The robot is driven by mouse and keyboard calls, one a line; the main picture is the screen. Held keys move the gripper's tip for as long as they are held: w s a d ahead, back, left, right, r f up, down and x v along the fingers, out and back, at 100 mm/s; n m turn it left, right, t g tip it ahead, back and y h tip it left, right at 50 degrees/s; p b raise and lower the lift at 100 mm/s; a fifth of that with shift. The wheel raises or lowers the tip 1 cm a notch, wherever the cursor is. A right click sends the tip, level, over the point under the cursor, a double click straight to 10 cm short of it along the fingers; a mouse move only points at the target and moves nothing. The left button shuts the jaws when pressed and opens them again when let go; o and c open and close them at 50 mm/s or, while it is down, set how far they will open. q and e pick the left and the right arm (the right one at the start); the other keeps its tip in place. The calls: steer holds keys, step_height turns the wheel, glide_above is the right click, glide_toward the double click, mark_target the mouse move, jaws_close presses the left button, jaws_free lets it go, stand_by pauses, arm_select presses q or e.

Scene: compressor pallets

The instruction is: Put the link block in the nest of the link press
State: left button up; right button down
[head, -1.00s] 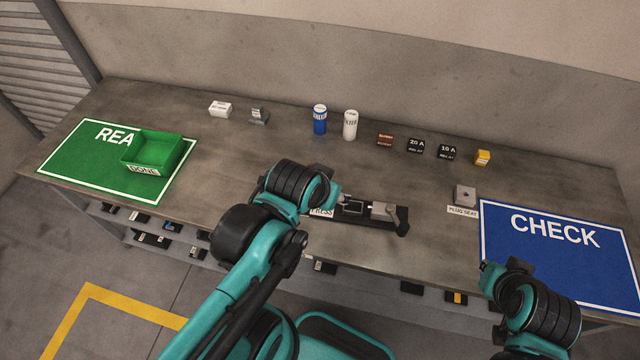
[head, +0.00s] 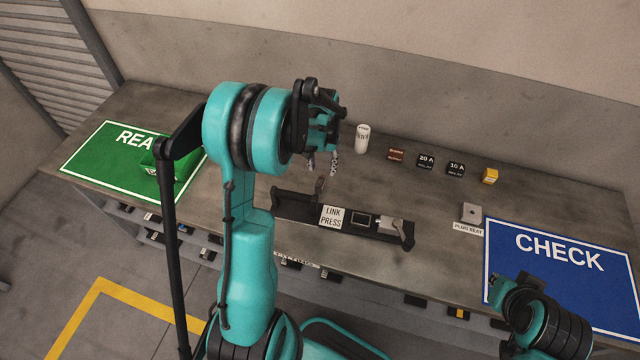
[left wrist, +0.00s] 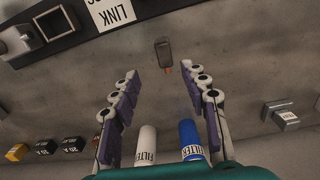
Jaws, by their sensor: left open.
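The link press (head: 385,233) is a long dark fixture at the table's front edge, with a white label. Its square nest (head: 358,219) looks empty. A small dark block (head: 319,188), which may be the link block, is behind the press, left of the nest. In the left wrist view it (left wrist: 163,52) has an orange end and lies apart from the press, outside the nest; no name is readable on it. My left gripper (head: 322,165) is open above and behind it, with nothing between its fingers (left wrist: 160,105). My right arm is at lower right; its jaws are unclear.
A white filter (head: 362,139) and a blue filter (left wrist: 190,138) stand behind. Relay blocks (head: 426,161), a yellow block (head: 490,176) and the plug seat (head: 471,212) are to the right. A green bin (head: 160,165) sits left. The blue CHECK mat (head: 560,255) is clear of objects.

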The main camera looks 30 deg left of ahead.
mark_target(320, 181)
arm_select(q)
step_height(320, 181, down, 3)
steer(key=shift+a+b, duration=0.1)
steer(key=shift+b, duration=0.35)
steer(key=f, duration=0.1)
steer(key=f+b, duration=0.1)
steer(key=f, duration=0.2)
steer(key=shift+s+a+f, duration=0.1)
steer(key=shift+a+f, duration=0.05)
steer(key=shift+a, duration=0.15)
steer(key=shift+f+b, duration=0.3)
steer(key=shift+f, duration=0.05)
steer(key=shift+c, duration=1.3)
jaws_close()
